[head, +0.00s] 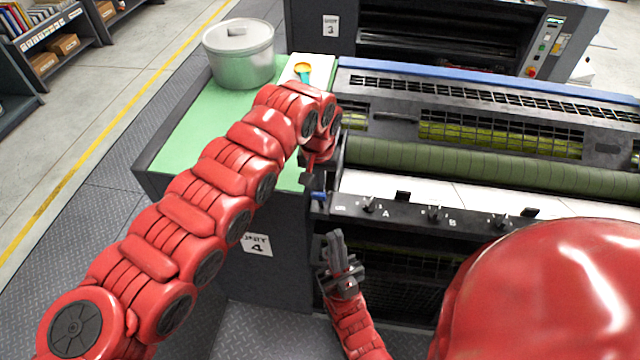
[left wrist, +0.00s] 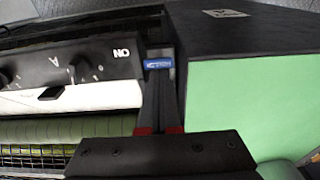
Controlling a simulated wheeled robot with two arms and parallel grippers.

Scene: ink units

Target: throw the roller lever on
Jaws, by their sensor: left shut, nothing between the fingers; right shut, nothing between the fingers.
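The roller lever has a blue grip (head: 319,196) at the left end of the press's black front rail. In the left wrist view the blue grip (left wrist: 158,64) shows right at my left fingertips, beside the "ON" mark. My left gripper (head: 307,180) is shut and empty, just above and beside the grip; I cannot tell whether it touches it. The same gripper shows in the left wrist view (left wrist: 160,82). The lever's shaft is mostly hidden. My right gripper (head: 336,238) is shut and empty, lower, in front of the press below the rail.
The front rail (head: 460,218) carries several small black knobs marked A and B. A green-topped cabinet (head: 185,130) stands left of the press, with a metal pot (head: 240,62) on it. A green roller (head: 450,165) lies behind the rail. Aisle floor is clear at left.

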